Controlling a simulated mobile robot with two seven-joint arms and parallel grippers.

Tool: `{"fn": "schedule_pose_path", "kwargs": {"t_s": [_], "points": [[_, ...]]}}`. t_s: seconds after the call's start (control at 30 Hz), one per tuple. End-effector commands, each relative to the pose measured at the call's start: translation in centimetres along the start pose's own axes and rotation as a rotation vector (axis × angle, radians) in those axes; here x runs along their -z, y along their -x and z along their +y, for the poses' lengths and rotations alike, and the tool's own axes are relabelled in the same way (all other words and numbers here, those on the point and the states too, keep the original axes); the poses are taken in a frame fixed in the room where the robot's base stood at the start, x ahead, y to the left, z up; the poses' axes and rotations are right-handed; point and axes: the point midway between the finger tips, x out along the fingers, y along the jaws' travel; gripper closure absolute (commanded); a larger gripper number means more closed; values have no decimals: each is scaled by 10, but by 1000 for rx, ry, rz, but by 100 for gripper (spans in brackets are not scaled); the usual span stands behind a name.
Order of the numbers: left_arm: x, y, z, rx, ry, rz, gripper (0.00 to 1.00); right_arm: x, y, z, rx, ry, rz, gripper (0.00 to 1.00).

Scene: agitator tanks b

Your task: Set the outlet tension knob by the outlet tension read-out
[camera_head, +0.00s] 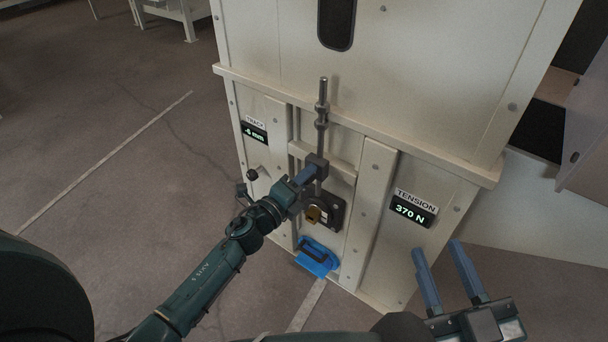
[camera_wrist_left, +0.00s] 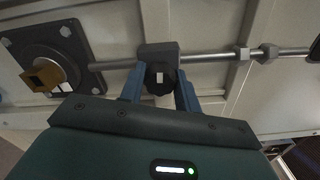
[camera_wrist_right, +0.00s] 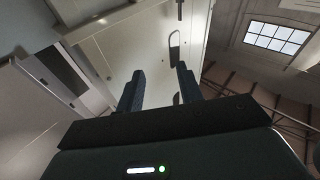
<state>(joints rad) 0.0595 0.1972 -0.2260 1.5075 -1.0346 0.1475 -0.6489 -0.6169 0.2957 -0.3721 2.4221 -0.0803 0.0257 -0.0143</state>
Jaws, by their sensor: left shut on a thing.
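The tension read-out (camera_head: 409,212), under a "TENSION" label, shows 370 N on the right panel of the pale cabinet. My left gripper (camera_head: 306,176) is at a dark block (camera_head: 318,163) on a vertical metal rod. In the left wrist view its blue fingers close on a black knob (camera_wrist_left: 160,77) with a white mark, at the dark grey block (camera_wrist_left: 158,50). In the head view the knob is hidden by the gripper. My right gripper (camera_head: 437,247) is open and empty, in front of the cabinet's lower right.
A dark plate with a brass-coloured piece (camera_head: 315,214) sits below the knob. Open floor lies left.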

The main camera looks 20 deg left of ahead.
Motion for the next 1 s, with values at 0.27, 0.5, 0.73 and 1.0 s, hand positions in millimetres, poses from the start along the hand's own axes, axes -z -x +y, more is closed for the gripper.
{"fn": "schedule_pose_path", "kwargs": {"t_s": [0.27,0.5,0.73,1.0], "points": [[0,0,-2,-2,264,0,90,6,1,3,-5,37,-12,64],[0,0,-2,-2,491,0,90,4,4,6,-12,73,-40,64],[0,0,-1,-3,690,0,90,4,5,6,-12,103,-56,64],[0,0,0,-2,862,0,90,1,9,5,-14,121,-79,64]]}}
